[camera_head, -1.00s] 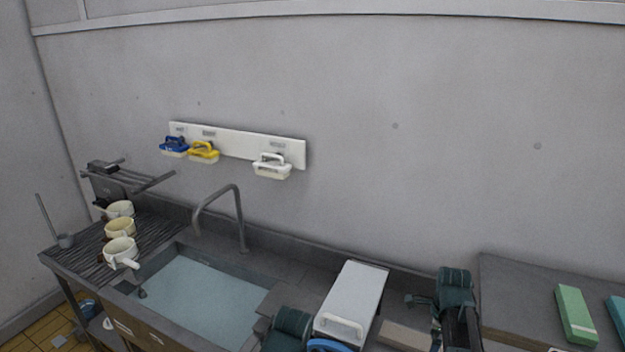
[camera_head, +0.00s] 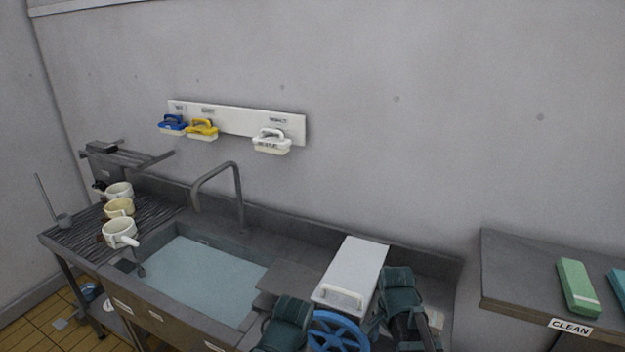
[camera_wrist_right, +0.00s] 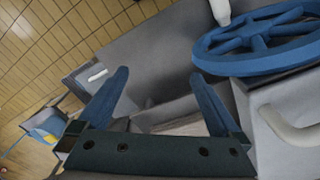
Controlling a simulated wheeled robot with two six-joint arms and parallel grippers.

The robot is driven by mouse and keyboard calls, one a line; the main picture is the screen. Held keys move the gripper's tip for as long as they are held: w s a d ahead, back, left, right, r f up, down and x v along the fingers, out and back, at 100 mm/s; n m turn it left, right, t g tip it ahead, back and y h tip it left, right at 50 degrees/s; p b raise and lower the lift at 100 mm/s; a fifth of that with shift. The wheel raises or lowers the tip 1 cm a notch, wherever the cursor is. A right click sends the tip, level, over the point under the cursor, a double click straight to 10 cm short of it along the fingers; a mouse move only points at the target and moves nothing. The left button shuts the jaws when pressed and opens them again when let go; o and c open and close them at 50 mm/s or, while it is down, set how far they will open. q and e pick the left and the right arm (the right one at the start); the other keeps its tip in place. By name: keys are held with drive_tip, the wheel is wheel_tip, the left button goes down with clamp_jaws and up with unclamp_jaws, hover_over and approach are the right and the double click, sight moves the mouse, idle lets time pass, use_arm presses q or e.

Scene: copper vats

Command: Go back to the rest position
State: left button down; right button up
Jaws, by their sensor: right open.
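My right gripper (camera_wrist_right: 160,92) shows in the right wrist view with its two blue fingers spread apart and nothing between them. A blue spoked wheel (camera_wrist_right: 262,40) is to the right of its fingers there, apart from them. In the head view, teal parts of my two arms show at the bottom edge, on either side of the blue wheel (camera_head: 338,332). The fingers of my left gripper are not visible.
A sink (camera_head: 205,280) with a faucet (camera_head: 238,195) is at left, and mugs (camera_head: 120,233) stand on its drainboard. A white lidded box (camera_head: 352,270) stands behind the wheel. A shelf marked CLEAN (camera_head: 510,275) is at right. Brushes (camera_head: 272,140) hang on a wall rack.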

drive_tip(key=s+a+f+n+b, duration=0.3)
drive_tip(key=s+a+n, duration=0.1)
drive_tip(key=a+n, duration=0.2)
drive_tip(key=s+a+f+n+b, duration=0.3)
drive_tip(key=a+n, duration=0.3)
drive_tip(key=n, duration=0.3)
drive_tip(key=shift+s+a+f+h, duration=0.3)
drive_tip(key=shift+s+f, duration=0.25)
drive_tip(key=shift+f, duration=0.1)
